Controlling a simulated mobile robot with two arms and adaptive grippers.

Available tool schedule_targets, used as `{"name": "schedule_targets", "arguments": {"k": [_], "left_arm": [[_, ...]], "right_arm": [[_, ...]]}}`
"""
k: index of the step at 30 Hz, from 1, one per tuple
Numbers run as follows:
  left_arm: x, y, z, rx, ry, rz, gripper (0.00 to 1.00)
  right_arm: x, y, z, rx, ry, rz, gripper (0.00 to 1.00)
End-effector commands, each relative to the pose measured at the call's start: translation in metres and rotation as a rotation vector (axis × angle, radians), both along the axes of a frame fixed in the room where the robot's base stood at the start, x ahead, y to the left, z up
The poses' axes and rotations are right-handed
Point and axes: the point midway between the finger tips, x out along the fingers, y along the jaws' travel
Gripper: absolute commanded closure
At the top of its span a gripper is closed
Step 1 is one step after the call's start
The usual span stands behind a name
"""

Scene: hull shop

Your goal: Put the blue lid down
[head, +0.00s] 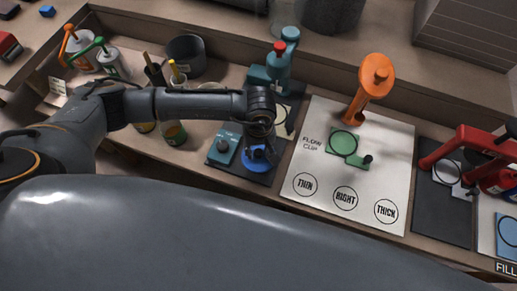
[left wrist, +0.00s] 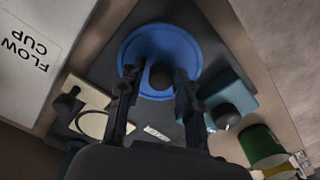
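The blue lid (left wrist: 160,38) is a round disc with a dark knob (left wrist: 161,77) at its middle. In the left wrist view it lies flat over a dark mat (left wrist: 100,60). My left gripper (left wrist: 157,76) has one finger on each side of the knob, with gaps showing, so it looks open. In the head view the left gripper (head: 262,143) points down over the lid (head: 249,156) and hides much of it. My right gripper is in neither view.
A teal block with a knob (head: 223,146) stands close beside the lid. A teal device with a red top (head: 277,66) is behind. A white flow cup sheet (head: 300,160) lies to the right, with an orange stand (head: 375,75). Green-labelled cans (head: 174,133) stand left.

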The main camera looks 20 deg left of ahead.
Motion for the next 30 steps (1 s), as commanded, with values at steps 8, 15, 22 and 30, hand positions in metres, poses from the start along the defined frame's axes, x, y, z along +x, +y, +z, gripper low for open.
{"name": "schedule_targets", "arguments": {"k": [8,15,22,30], "left_arm": [[0.000,0.000,0.000,0.000,0.000,0.000,0.55],[0.001,0.000,0.022,0.001,-0.002,0.000,0.55],[0.002,0.000,0.075,0.001,-0.004,-0.001,0.55],[0.001,-0.001,0.116,0.000,-0.001,0.000,0.55]], "right_arm": [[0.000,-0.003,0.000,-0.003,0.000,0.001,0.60],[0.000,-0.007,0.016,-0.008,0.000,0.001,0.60],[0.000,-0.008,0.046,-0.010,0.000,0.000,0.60],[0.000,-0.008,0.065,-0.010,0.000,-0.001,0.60]]}}
